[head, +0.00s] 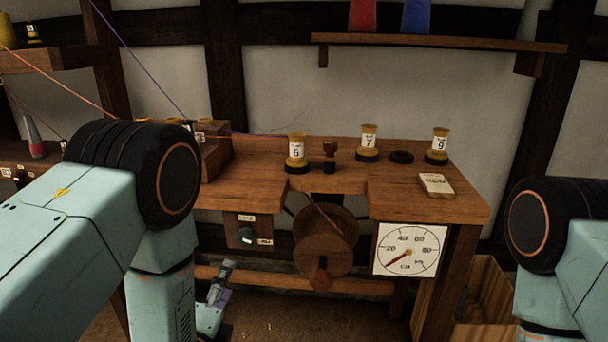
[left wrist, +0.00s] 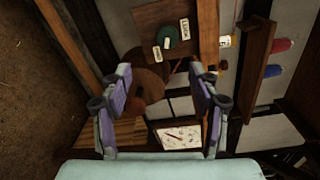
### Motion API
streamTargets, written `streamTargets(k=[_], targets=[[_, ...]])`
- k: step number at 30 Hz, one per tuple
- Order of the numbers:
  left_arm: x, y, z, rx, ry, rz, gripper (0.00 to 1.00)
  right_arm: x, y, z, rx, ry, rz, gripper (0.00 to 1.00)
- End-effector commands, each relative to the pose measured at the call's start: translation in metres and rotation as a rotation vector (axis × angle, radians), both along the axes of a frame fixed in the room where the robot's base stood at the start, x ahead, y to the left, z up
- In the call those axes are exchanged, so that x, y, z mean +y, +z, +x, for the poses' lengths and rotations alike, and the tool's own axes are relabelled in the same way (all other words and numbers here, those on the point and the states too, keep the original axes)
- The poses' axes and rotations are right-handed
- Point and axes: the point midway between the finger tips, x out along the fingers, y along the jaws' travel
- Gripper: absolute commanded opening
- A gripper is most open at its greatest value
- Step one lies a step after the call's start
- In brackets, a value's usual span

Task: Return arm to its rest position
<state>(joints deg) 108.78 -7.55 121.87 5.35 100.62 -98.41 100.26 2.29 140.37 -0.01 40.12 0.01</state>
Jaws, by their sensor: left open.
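My left arm comes in from the left in the head view, with its large black joint in front of the bench's left end. My left gripper (head: 217,290) hangs low, below the bench front and left of the wooden reel. In the left wrist view the two purple-grey fingers of my left gripper (left wrist: 160,82) stand wide apart with nothing between them close by. My right arm shows only as a black joint and teal link at the right edge of the head view; its gripper is out of frame.
The wooden bench (head: 330,183) carries bobbins numbered 6 (head: 297,153), 7 (head: 369,143) and 9 (head: 440,147). Below its front are a green knob (head: 245,236), the reel (head: 325,243) and a dial (head: 408,249). A wooden crate (head: 483,295) stands at lower right. Strings cross the upper left.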

Motion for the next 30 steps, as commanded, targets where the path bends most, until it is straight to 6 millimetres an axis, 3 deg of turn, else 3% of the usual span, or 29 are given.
streamTargets(k=[5, 11, 17, 21, 25, 27, 30], targets=[[0.002, -0.043, -0.015, 0.217, 0.055, -0.35, 0.61, 0.0, 0.0, 0.0, 0.0, 0.0, 0.0, 0.4], [0.011, -0.101, -0.061, 0.504, 0.252, -0.749, 0.61, 0.0, 0.003, 0.0, 0.0, 0.0, 0.0, 0.4], [0.022, -0.151, -0.14, 0.77, 0.609, -1.104, 0.61, 0.0, 0.009, 0.0, 0.0, 0.0, 0.0, 0.4], [0.029, -0.173, -0.218, 0.92, 0.966, -1.297, 0.61, 0.0, 0.016, 0.0, 0.0, 0.0, 0.0, 0.4], [0.031, -0.176, -0.288, 1.009, 1.27, -1.371, 0.61, 0.0, 0.022, 0.0, 0.0, 0.0, 0.0, 0.4], [0.032, -0.174, -0.316, 1.046, 1.365, -1.368, 0.61, 0.0, 0.026, 0.0, 0.0, 0.0, 0.0, 0.4], [0.033, -0.169, -0.34, 1.081, 1.423, -1.352, 0.61, 0.0, 0.031, 0.0, 0.0, 0.0, 0.0, 0.4]])
